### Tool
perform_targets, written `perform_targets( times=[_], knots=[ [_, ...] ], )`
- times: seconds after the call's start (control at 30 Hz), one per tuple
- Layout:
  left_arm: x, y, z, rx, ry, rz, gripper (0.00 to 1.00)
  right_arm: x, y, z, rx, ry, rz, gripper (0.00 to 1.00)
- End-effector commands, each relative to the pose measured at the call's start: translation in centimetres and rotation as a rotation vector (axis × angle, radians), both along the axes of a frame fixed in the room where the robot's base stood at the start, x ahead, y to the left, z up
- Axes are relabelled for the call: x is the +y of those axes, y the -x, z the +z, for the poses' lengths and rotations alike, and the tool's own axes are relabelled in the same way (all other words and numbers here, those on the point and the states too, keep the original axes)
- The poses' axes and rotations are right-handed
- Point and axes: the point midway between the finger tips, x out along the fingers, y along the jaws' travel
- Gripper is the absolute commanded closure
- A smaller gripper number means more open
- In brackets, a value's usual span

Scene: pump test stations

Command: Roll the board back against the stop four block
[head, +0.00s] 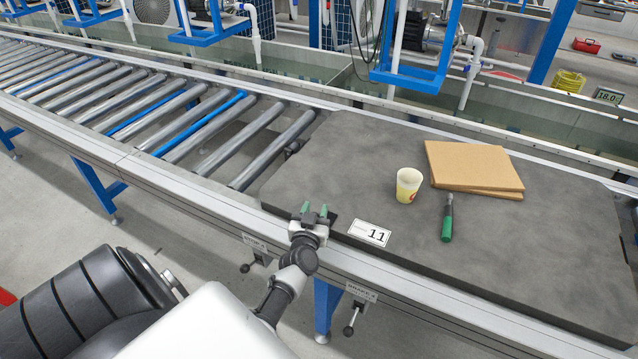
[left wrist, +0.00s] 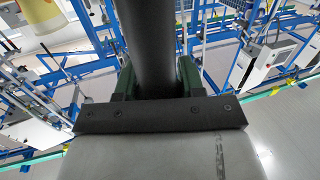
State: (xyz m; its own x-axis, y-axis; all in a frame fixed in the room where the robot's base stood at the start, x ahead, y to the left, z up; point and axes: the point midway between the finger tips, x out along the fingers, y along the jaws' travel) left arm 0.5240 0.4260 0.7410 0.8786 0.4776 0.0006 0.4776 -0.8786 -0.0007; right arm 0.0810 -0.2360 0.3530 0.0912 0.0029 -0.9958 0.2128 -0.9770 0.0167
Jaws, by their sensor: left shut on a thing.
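The board (head: 330,170) is a large dark grey slab lying flat on the roller conveyor. My left gripper (head: 314,212) is at its near edge, towards its left end, with green fingertips. In the left wrist view the gripper (left wrist: 160,80) is shut on a dark bar (left wrist: 146,40), which appears to be the board's edge. A small dark block (head: 293,147) shows at the board's left edge; I cannot tell if they touch. A STOP 4 label (head: 255,243) with a knobbed lever is on the near rail. My right gripper is not in view.
On the board are a cup (head: 408,185), cardboard sheets (head: 472,166), a green-handled tool (head: 447,220) and a card reading 11 (head: 369,233). Bare rollers (head: 225,150) lie left of the board. A BRAKE 4 lever (head: 351,325) hangs from the near rail.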

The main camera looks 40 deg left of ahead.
Motion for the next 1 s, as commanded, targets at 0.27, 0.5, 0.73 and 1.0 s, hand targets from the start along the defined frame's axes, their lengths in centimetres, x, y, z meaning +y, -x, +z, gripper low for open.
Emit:
perform_targets(
  times=[0.27,0.5,0.73,1.0],
  knots=[
    [1.3,0.3,0.1,-0.001,-0.003,0.003,1.0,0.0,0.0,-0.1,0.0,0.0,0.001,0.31],
    [2.3,0.5,0.1,-0.001,-0.002,0.003,1.0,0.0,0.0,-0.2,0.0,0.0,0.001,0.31],
    [3.2,0.8,0.1,-0.002,-0.002,0.004,1.0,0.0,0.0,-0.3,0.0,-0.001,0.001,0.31],
    [3.7,0.9,0.2,-0.003,-0.005,0.007,1.0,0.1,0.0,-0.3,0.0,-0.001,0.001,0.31]
  ],
)
